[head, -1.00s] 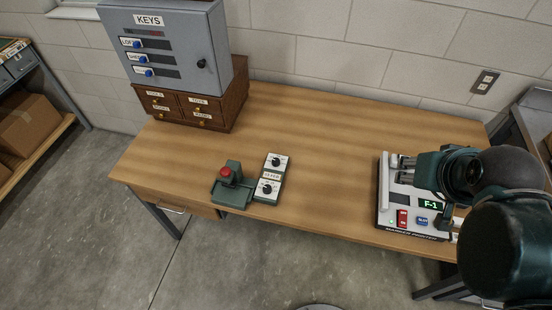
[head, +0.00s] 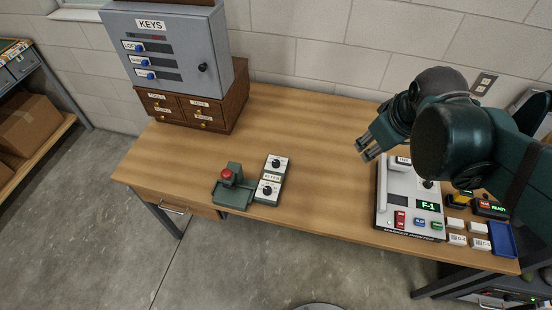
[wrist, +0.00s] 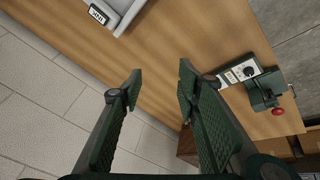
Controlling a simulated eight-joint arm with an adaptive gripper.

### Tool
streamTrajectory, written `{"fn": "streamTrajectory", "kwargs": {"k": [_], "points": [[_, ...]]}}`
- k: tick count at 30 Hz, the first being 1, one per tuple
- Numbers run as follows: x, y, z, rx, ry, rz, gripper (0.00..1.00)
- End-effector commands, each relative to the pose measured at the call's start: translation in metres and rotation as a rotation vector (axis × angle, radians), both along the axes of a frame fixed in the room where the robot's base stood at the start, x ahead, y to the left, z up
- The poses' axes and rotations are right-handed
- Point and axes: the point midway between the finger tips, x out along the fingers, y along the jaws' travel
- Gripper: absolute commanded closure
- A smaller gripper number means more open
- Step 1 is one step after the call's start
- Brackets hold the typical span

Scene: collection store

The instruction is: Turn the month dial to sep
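A small green two-dial unit (head: 272,179) stands on the desk, with a white upper dial (head: 277,163) and a white lower dial (head: 268,189), each with a black knob. Their lettering is too small to read, so I cannot tell which is the month dial or where it points. The unit also shows in the wrist view (wrist: 239,73), partly behind a finger. My gripper (head: 366,151) is open and empty, above the desk to the right of the unit and apart from it. The wrist view also shows the open fingers (wrist: 160,80).
A green stamp device with a red knob (head: 227,174) stands left of the unit. A white machine showing F-1 (head: 410,200) stands at the right, beside white blocks and a blue tray (head: 503,239). A wooden drawer cabinet and grey key box (head: 180,55) stand at back left. The mid-desk is clear.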

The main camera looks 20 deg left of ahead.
Motion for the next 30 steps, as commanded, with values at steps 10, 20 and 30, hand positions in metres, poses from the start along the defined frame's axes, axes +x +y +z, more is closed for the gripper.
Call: {"fn": "streamTrajectory", "kwargs": {"k": [10,20,30], "points": [[0.029,0.049,-0.014,-0.097,0.056,0.283,0.67],[0.049,0.097,-0.036,-0.18,0.108,0.555,0.67],[0.064,0.15,-0.066,-0.255,0.153,0.841,0.67]]}}
